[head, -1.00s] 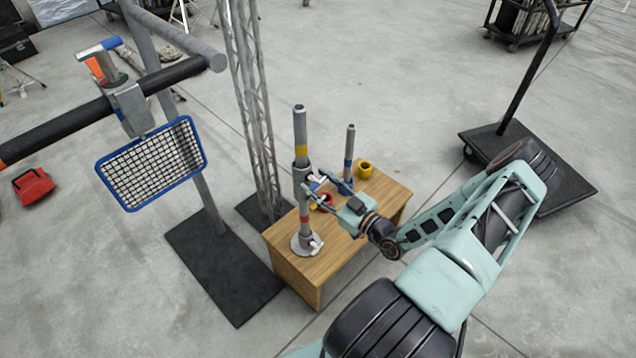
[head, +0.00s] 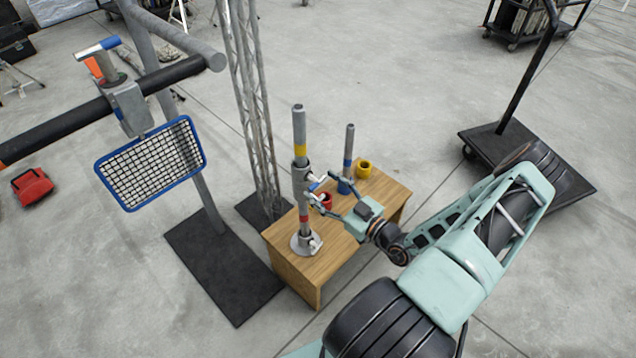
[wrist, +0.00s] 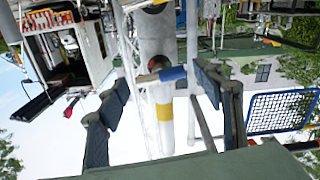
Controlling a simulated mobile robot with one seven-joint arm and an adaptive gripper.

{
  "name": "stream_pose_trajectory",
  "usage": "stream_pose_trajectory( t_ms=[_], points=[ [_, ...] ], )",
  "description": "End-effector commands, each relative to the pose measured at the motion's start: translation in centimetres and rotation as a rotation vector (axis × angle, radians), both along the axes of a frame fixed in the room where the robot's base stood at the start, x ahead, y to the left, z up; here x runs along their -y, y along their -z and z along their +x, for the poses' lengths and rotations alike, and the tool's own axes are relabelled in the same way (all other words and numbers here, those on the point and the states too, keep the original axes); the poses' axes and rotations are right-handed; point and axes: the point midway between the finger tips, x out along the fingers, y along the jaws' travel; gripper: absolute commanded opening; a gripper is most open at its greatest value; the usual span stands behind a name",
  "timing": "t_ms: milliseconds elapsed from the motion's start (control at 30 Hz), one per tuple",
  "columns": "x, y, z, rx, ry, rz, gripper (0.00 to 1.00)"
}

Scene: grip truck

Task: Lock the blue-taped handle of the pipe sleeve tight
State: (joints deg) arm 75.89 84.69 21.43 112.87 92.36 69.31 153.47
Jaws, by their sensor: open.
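A grey pipe sleeve (head: 301,182) sits on an upright pipe with yellow and red bands (head: 300,150). Its small handle with blue tape (head: 317,184) sticks out to the right, toward my gripper. My gripper (head: 317,193) is open, fingers spread, at sleeve height. In the wrist view the blue-taped handle (wrist: 172,74) lies crosswise between the spread fingers of my gripper (wrist: 160,86), in front of the sleeve (wrist: 154,45). The fingers do not appear closed on it. I cannot tell whether one touches it.
The pipe's round base stands on a wooden table (head: 335,258). Red (head: 326,198), blue (head: 345,187) and yellow (head: 364,169) cups stand behind my gripper; a thinner pipe (head: 349,150) rises from the blue one. A lattice truss (head: 252,110) stands behind left. Open floor lies in front.

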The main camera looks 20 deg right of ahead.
Motion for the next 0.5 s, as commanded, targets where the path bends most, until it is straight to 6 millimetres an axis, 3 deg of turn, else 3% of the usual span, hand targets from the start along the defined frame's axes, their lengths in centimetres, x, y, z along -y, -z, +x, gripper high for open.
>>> stream_pose_trajectory(
  t_ms=[300,500],
  points=[
    [2.4,0.1,-6.3,-0.002,0.002,-0.002,0.61],
    [3.2,0.1,-8.5,0.0,0.0,-0.001,0.61]
  ],
)
